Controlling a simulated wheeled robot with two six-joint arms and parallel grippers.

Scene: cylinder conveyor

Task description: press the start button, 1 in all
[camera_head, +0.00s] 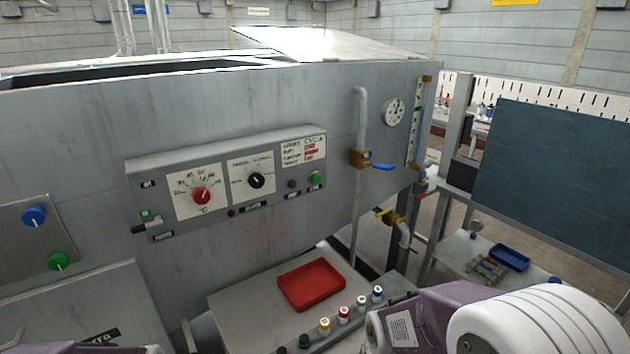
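A grey control panel (230,158) is mounted on the front of a big metal machine. At its right end is a round green button (316,178), with a small dark button (292,184) to its left. A second round green button (58,261) is on a separate plate at the far left, below a blue button (34,216). The labels are too small to read, so I cannot tell which one is marked start. My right arm shows at the bottom right and a purple piece of mine at the bottom left edge; no gripper fingers are in view.
The panel also has a red knob (201,196), a black knob (256,181) and a green-tipped side switch (148,215). Below, a table bears a red tray (311,285) and a rack of several capped cylinders. A pipe with a blue-handled valve (382,166) stands right of the panel.

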